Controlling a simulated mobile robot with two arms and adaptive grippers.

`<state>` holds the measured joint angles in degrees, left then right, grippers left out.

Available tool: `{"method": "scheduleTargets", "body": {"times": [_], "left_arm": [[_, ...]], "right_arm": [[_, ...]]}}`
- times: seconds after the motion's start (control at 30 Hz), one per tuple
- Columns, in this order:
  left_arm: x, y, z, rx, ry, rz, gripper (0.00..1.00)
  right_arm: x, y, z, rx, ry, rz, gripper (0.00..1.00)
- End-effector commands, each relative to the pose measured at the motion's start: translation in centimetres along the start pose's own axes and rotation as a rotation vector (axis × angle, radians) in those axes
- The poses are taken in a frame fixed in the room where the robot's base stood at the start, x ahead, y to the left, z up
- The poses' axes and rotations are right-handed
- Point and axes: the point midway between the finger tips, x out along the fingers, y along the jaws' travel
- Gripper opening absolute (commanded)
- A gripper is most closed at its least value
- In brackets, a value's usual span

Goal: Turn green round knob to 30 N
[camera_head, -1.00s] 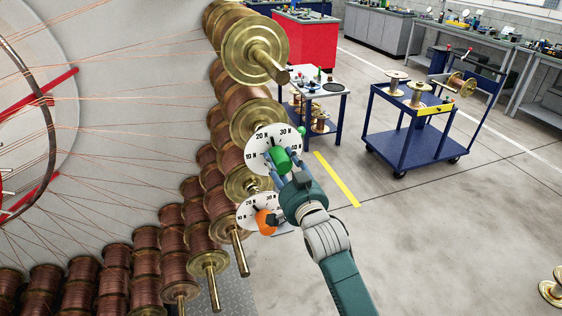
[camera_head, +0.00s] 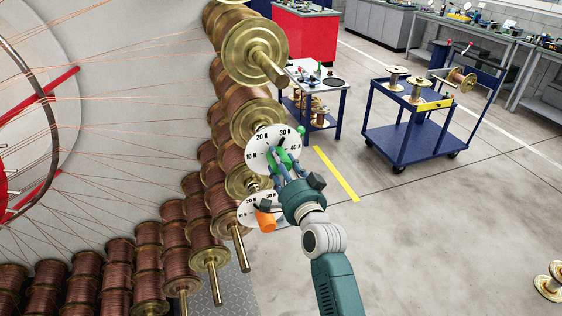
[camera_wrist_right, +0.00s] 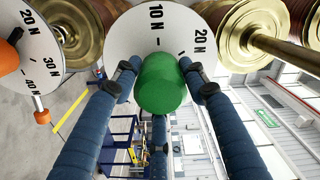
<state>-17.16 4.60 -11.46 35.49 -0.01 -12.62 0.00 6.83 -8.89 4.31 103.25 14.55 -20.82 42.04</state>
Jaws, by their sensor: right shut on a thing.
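The green round knob (camera_head: 274,156) sits at the front of a white dial (camera_head: 254,158) marked 10 N to 40 N. In the right wrist view the green knob (camera_wrist_right: 161,83) lies between the blue fingers, with the dial (camera_wrist_right: 143,34) behind it showing 10 N and 20 N. My right gripper (camera_head: 284,163) is shut on the knob, its fingers around the sides. They partly cover the knob and dial in the head view, and I cannot tell the exact reading. My left gripper is not in view.
Below is a second dial (camera_head: 246,211) with an orange knob (camera_head: 265,221). Copper spools on brass-ended rods surround the dials on the left. A blue cart (camera_head: 408,139) and open floor lie right.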

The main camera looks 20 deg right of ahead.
Motion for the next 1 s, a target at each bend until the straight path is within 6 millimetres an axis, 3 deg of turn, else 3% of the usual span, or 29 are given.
{"method": "scheduleTargets", "body": {"times": [0.5,0.53,0.6,1.0], "left_arm": [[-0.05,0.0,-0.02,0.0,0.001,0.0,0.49],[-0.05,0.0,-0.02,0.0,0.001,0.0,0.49],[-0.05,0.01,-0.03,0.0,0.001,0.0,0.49],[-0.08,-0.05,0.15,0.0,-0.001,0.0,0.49]], "right_arm": [[-0.05,0.5,0.63,0.02,-0.013,0.011,0.17],[-0.05,0.5,0.63,0.02,-0.013,0.011,0.47],[-0.05,0.48,0.6,0.02,-0.012,0.01,0.61],[-0.63,0.17,0.19,0.018,-0.004,0.003,0.62]]}}
